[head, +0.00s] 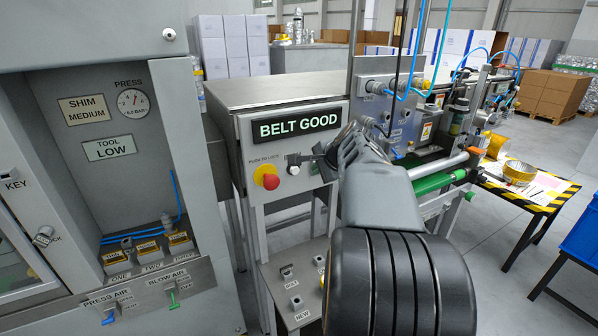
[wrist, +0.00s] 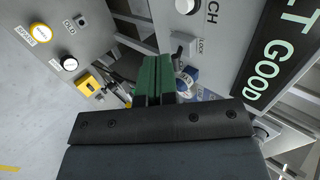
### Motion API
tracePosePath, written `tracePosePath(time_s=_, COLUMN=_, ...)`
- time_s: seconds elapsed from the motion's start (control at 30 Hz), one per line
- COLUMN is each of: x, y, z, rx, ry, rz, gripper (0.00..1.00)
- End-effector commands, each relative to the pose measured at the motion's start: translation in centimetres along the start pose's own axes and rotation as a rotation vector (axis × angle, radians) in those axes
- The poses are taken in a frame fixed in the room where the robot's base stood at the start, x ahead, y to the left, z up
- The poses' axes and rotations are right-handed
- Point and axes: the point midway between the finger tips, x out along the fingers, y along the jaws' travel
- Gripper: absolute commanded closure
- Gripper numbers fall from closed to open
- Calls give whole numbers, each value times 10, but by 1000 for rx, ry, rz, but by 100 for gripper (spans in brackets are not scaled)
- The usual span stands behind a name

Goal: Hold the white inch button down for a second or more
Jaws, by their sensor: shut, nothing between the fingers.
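The white inch button (head: 293,170) is on the grey panel under the BELT GOOD display, right of the red emergency knob. In the wrist view the white button (wrist: 185,6) is at the top edge, beside a label ending in "CH". My gripper (wrist: 155,60) shows as two green fingers shut together with nothing between them. Its tips are below and left of the button in that view, apart from it. In the head view my gripper (head: 322,152) is right of the button, mostly hidden by my arm.
A red knob on yellow (head: 268,178) is left of the button. The LOCK switch (wrist: 183,45) and a blue knob (wrist: 186,82) are close to my fingers. A lower panel carries the OLD switch (wrist: 81,20) and a SPARE button (wrist: 41,33). The BELT GOOD display (head: 297,127) is above.

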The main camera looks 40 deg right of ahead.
Motion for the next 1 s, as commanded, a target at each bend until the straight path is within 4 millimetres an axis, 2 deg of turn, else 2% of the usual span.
tracePosePath(time_s=0.33, x=0, y=-1, z=-2, rx=9, ry=3, rz=-4, gripper=100)
tracePosePath(time_s=0.47, x=7, y=-1, z=-2, rx=9, ry=2, rz=-3, gripper=100)
tracePosePath(time_s=0.57, x=20, y=-1, z=-1, rx=7, ry=0, rz=-1, gripper=100)
tracePosePath(time_s=1.0, x=100, y=-1, z=-2, rx=7, ry=1, rz=0, gripper=100)
